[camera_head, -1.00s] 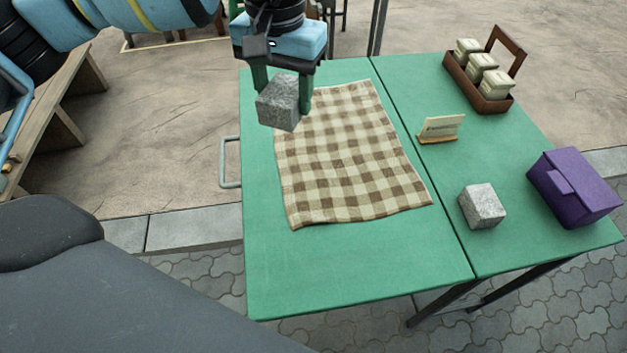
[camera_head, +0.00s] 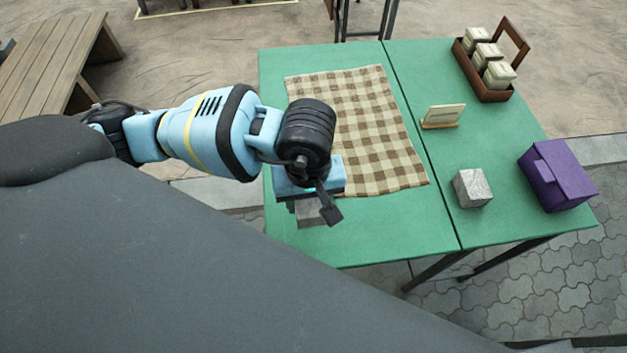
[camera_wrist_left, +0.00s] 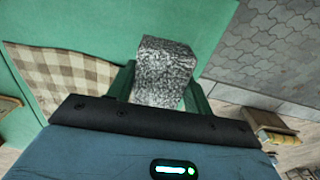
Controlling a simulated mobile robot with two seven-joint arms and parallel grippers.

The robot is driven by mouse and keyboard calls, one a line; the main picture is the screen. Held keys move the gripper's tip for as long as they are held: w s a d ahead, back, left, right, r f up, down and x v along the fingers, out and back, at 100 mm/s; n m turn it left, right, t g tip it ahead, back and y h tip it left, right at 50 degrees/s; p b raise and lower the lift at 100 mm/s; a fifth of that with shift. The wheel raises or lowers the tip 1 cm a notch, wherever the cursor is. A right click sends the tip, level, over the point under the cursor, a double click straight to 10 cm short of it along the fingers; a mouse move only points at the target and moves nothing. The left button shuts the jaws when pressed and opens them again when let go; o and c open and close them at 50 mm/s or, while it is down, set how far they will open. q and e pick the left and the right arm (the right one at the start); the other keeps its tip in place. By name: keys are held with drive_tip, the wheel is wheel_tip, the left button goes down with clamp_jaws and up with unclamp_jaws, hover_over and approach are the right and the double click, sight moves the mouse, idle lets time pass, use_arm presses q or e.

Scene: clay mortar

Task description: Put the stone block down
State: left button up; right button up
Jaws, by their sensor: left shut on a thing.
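My left gripper (camera_head: 309,205) is over the near left part of the green table (camera_head: 390,235), beside the near edge of the checkered cloth. It is shut on a grey stone block (camera_head: 312,214), which is mostly hidden under the gripper in the head view. In the left wrist view the speckled stone block (camera_wrist_left: 164,72) sits between the two green fingers (camera_wrist_left: 160,88), with green tabletop behind it. I cannot tell whether the block touches the table. A second stone block (camera_head: 472,188) stands on the right part of the table. My right gripper is not in view.
A brown checkered cloth (camera_head: 360,120) lies on the left half of the table. On the right half are a small card stand (camera_head: 442,116), a wooden caddy (camera_head: 488,92) with jars and a purple box (camera_head: 557,176). The near middle of the table is clear.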

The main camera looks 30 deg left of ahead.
use_arm(q)
drive_tip(key=s+n+p, duration=0.1)
drive_tip(key=s, duration=0.1)
drive_tip(key=s+d+n, duration=0.1)
drive_tip(key=s+d+n+p, duration=0.1)
drive_tip(key=s, duration=0.1)
drive_tip(key=shift+s+d+f+p, duration=0.1)
drive_tip(key=shift+s+d+p, duration=0.1)
drive_tip(key=shift+s+p, duration=0.15)
drive_tip(key=shift+s+d+n, duration=0.25)
drive_tip(key=shift+s+n, duration=0.25)
drive_tip(key=shift+s, duration=0.25)
drive_tip(key=w+a, duration=0.1)
drive_tip(key=w, duration=0.4)
drive_tip(key=w+a+f, duration=0.1)
drive_tip(key=w+a, duration=0.1)
drive_tip(key=w, duration=0.3)
drive_tip(key=w+a+p, duration=0.1)
drive_tip(key=w+a, duration=0.1)
drive_tip(key=w, duration=0.3)
drive_tip(key=shift+a+f, duration=0.2)
drive_tip(key=shift+f, duration=0.1)
wheel_tip(320, 180, down, 4)
drive_tip(key=shift+r, duration=0.25)
drive_tip(key=shift+f+b, duration=0.4)
drive_tip(key=shift+f, duration=0.25)
drive_tip(key=o, duration=1.3)
